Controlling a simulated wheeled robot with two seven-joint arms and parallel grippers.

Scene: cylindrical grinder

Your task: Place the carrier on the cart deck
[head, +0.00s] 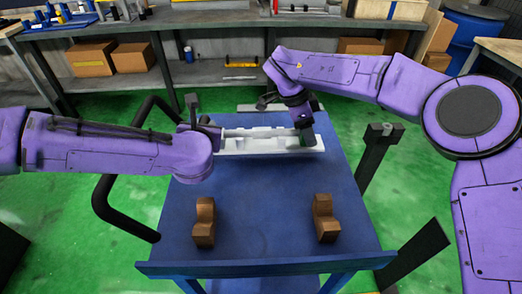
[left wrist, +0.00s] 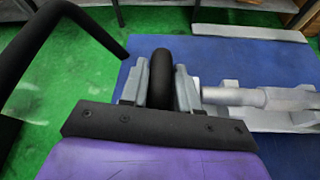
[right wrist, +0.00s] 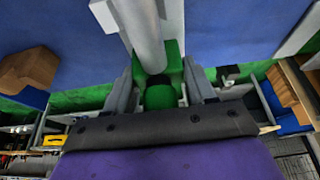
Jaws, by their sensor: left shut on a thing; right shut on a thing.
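The carrier (head: 262,143) is a pale grey-white tray holding a grey shaft (head: 255,131), over the far part of the blue cart deck (head: 265,200). I cannot tell whether it touches the deck. My left gripper (head: 212,130) is shut on its left end; the left wrist view shows a black rounded grip (left wrist: 161,75) between the fingers. My right gripper (head: 303,120) is shut on its right end; the right wrist view shows a green block-like grip (right wrist: 160,80) between the fingers. The arms hide parts of both ends.
Two brown notched blocks (head: 204,222) and (head: 326,218) stand on the near half of the deck, with bare deck between them. A black cart handle (head: 103,200) is on the left. A dark post (head: 378,150) stands at the right. A workbench with boxes (head: 92,59) is behind.

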